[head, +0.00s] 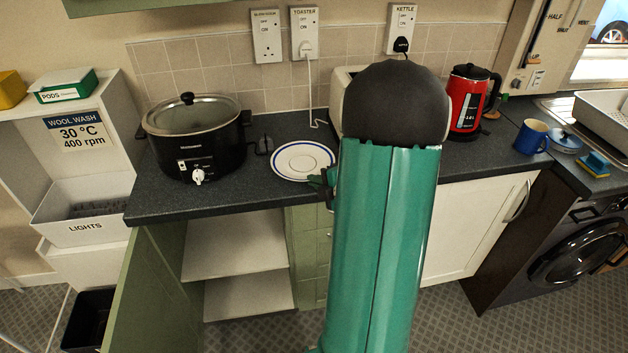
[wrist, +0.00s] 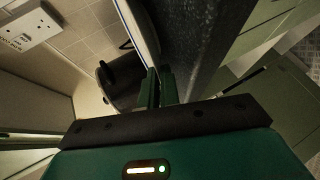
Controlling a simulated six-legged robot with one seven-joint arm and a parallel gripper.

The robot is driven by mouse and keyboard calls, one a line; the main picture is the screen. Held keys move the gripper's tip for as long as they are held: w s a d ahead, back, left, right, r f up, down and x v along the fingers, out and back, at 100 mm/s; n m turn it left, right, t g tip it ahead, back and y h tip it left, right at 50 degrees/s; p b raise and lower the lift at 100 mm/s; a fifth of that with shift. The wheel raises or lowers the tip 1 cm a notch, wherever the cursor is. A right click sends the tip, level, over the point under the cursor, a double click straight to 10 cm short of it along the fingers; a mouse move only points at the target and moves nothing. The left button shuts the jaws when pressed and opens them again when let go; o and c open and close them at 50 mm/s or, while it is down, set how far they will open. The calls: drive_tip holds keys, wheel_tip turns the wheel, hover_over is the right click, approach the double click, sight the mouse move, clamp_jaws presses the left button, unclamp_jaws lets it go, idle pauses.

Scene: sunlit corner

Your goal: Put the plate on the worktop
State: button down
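The white plate (head: 302,160) with a blue ring lies level over the worktop (head: 262,192), between the slow cooker and my arm. My gripper (head: 322,181) is at its near right rim, partly hidden by my arm. In the wrist view the plate (wrist: 139,28) shows nearly edge-on, alongside the dark speckled worktop (wrist: 190,35). The two green fingers of my gripper (wrist: 158,88) are close together there, with the plate's rim between them. I cannot tell whether the plate touches the worktop or is just above it.
A black slow cooker (head: 194,138) stands left of the plate. A toaster (head: 340,85) is mostly hidden behind my arm. A red kettle (head: 468,102) and blue mug (head: 531,137) stand at the right. An open green cupboard door (head: 150,285) juts out below the worktop.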

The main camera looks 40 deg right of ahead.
drive_tip(key=shift+s+d+f, duration=0.1)
drive_tip(key=c, duration=1.9)
unclamp_jaws()
